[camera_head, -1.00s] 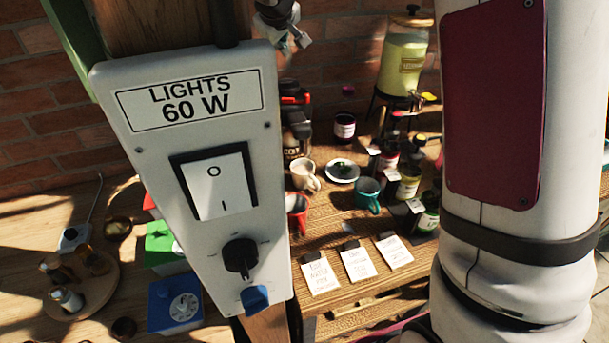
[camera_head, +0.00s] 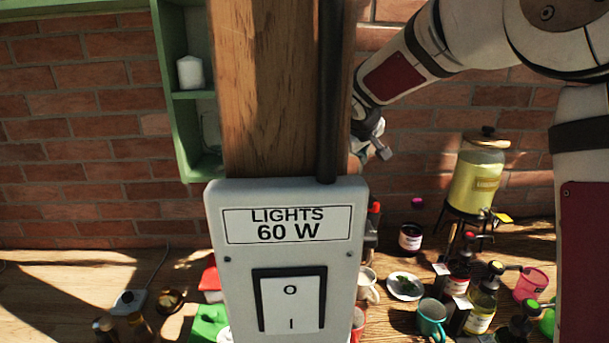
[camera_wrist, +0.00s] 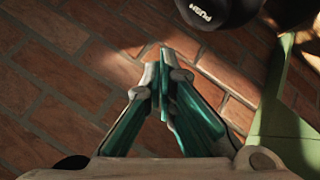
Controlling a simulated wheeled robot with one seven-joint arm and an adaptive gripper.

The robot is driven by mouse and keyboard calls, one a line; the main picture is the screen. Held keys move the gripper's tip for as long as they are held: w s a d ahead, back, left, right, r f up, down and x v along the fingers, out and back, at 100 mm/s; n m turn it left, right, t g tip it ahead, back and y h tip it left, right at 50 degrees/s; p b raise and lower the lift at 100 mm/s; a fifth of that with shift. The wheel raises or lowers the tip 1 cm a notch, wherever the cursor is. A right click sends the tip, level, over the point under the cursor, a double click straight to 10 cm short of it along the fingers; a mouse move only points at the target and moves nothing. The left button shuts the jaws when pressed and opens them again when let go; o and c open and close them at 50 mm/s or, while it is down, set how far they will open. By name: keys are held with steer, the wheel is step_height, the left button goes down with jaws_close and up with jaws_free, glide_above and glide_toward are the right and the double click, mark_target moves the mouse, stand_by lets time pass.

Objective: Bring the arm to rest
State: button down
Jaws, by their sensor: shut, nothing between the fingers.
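My gripper (camera_head: 378,150) hangs in the air just right of the wooden post (camera_head: 268,90) in the head view, with the brick wall behind it. It is above the table and touches nothing that I can see. Part of it may be hidden by the post. In the wrist view my gripper (camera_wrist: 164,80) has its teal-padded fingers together, with nothing between them. My arm reaches in from the upper right of the head view.
A grey light switch box (camera_head: 288,262) is on the post. A green shelf (camera_head: 180,100) stands left. A drink dispenser (camera_head: 478,180), a teal mug (camera_head: 432,317) and bottles crowd the table (camera_head: 60,290). A black part marked PUSH (camera_wrist: 218,12) is near my fingers in the wrist view.

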steer(key=s+d+r+m+g, duration=0.1)
steer(key=s+d+r+m, duration=0.15)
steer(key=s, duration=0.95)
steer(key=s+d+r+m+g, duration=0.1)
steer(key=s+r, duration=0.2)
steer(key=s, duration=0.9)
steer(key=s+a+f+y, duration=0.1)
steer(key=s+f, duration=0.1)
steer(key=s, duration=0.7)
steer(key=s+a+f+m+g+y, duration=0.1)
steer(key=s+a+f+y, duration=0.1)
steer(key=s, duration=0.7)
steer(key=shift+s+f, duration=0.25)
steer(key=shift+f, duration=0.4)
steer(key=shift+m, duration=0.25)
